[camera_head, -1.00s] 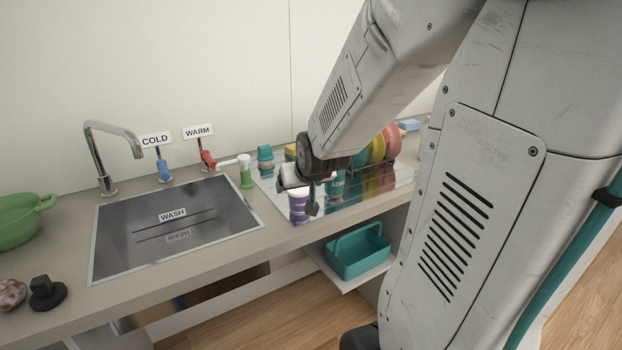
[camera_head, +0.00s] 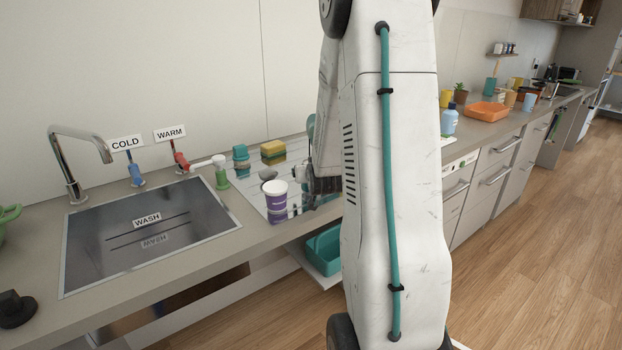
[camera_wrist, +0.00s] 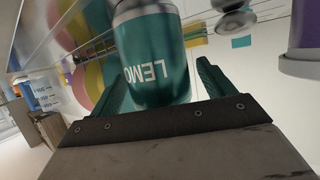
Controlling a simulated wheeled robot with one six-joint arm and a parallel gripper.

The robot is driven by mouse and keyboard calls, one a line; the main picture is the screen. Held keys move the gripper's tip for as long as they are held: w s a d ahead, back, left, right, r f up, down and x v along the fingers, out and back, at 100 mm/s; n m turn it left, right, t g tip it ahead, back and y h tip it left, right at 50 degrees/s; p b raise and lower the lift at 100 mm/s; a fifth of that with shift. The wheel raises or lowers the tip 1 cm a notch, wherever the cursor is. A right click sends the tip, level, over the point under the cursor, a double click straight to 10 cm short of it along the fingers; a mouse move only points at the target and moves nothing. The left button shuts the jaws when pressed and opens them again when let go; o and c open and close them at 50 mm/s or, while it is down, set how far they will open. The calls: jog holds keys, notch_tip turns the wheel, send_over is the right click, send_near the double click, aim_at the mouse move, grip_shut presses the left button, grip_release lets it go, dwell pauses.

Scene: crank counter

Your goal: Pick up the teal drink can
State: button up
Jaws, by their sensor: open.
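The teal drink can (camera_wrist: 153,55), lettered "LEMO", is close in front of my gripper (camera_wrist: 160,82) in the wrist view. It appears upside down there, with its pale metal end at the top of the picture. My two dark green fingers are open, one to each side of the can's lettered end. I cannot tell whether either finger touches it. In the head view my gripper (camera_head: 318,187) is partly in sight beside my arm, and the can is hidden behind the arm.
A yellow sponge (camera_head: 272,150) and teal stacked things (camera_head: 241,158) stand behind. The sink (camera_head: 150,230) is left. A teal basket (camera_head: 323,250) sits below the counter.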

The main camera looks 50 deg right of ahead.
jog(key=shift+w+d+f, duration=0.2)
jog(key=shift+w+d, duration=0.2)
jog(key=shift+w, duration=0.05)
jog(key=c, duration=1.1)
jog(key=shift+o, duration=0.2)
jog(key=shift+r, duration=0.1)
